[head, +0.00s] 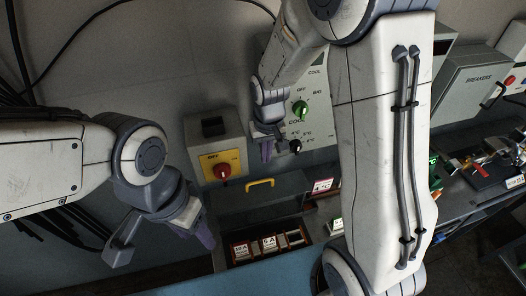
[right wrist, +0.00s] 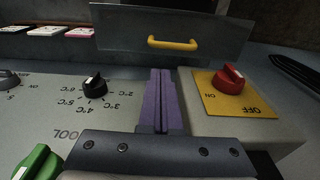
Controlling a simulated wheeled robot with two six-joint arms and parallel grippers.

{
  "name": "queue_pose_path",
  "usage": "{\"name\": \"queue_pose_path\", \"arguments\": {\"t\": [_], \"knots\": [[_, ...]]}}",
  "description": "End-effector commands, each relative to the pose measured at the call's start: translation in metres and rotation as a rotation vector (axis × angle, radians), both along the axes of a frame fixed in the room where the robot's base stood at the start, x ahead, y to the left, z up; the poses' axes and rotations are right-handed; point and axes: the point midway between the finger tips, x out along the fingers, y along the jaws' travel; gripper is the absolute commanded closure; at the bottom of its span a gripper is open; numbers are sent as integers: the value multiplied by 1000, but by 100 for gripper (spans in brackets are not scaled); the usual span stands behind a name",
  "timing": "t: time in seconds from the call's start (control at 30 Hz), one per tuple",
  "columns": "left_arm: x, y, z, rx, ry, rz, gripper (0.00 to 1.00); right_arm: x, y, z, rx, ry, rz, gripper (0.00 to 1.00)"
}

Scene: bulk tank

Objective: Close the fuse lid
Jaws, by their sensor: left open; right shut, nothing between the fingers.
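The fuse lid (head: 262,200) is a dark grey panel with a yellow handle (head: 260,183). In the head view it stands raised behind an open fuse tray (head: 227,251) with labelled fuses and an empty-looking slot. The lid also shows at the top of the right wrist view (right wrist: 205,40), with its yellow handle (right wrist: 172,44). My right gripper (head: 267,150) is shut and empty, in front of the control panel above the lid; its purple fingers show in the right wrist view (right wrist: 161,100), apart from the handle. My left gripper (head: 163,246) is open and empty, left of the fuse tray.
A grey box with a red knob on a yellow plate (head: 222,168) stands left of the lid. A panel with green (head: 300,109) and black (head: 295,146) knobs is behind my right gripper. A red-and-white card (head: 323,186) is right of the lid. A breakers box (head: 477,80) is far right.

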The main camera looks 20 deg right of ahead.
Motion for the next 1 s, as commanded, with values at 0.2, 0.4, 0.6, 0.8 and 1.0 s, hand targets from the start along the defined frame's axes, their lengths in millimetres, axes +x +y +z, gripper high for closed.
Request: {"name": "queue_pose_path", "arguments": {"t": [0.2, 0.4, 0.6, 0.8, 1.0], "knots": [[0, 0, 10, 0, 0, -2, 50, 2, 5, -40, -1, 7, 11, 100], [0, 0, 16, 0, 0, -3, 50, 5, 6, -69, -1, 5, 11, 100], [0, 0, 18, 0, 0, -4, 50, 7, 6, -83, 0, 1, 10, 100], [0, 0, 18, 0, 0, -4, 50, 7, 4, -85, 0, 0, 8, 100], [0, 0, 17, 0, 0, -3, 50, 8, 2, -85, 0, -1, 7, 100]]}}
